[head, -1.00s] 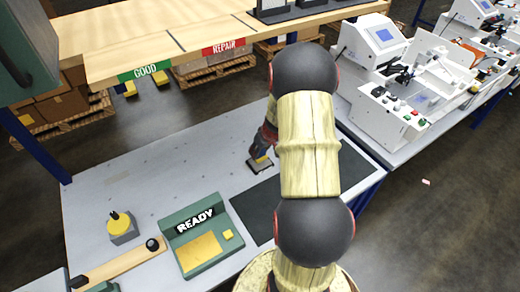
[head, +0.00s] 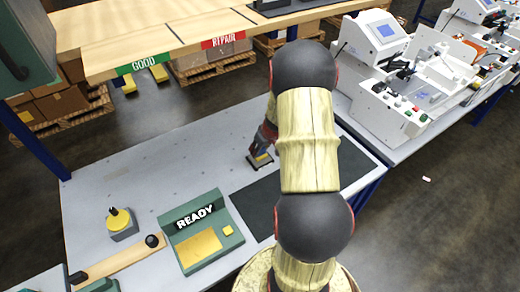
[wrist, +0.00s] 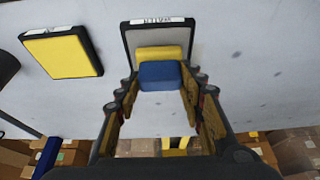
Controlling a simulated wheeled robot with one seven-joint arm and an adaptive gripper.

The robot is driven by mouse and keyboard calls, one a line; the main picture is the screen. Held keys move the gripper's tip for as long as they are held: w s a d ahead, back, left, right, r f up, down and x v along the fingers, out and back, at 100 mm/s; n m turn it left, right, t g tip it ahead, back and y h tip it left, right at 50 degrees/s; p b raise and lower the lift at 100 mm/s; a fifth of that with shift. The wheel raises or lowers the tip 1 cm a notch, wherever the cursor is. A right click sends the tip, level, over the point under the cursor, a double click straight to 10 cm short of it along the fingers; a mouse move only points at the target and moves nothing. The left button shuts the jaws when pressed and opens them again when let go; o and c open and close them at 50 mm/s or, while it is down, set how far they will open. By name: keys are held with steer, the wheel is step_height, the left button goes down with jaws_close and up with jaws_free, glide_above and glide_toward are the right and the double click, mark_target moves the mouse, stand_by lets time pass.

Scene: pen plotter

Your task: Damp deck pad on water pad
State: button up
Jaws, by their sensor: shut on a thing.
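My gripper (wrist: 160,92) is shut on the deck pad (wrist: 160,75), a small block with a blue part and a yellow part, shown between the fingers in the wrist view. Beyond it lies a grey pad in a dark frame (wrist: 132,45) with a white label that is hard to read; it seems to be the water pad. The deck pad overlaps its near part, and I cannot tell whether they touch. In the head view my gripper (head: 264,143) is low over this pad (head: 255,165), left of my arm.
A yellow pad in a black frame (wrist: 62,53) lies to the left in the wrist view. A dark mat (head: 255,203) lies partly behind my arm.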

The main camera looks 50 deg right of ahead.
steer(key=shift+f+b, duration=0.6)
steer(key=shift+b, duration=0.35)
stand_by(2.3)
steer(key=shift+r+p, duration=2.1)
steer(key=shift+r, duration=1.5)
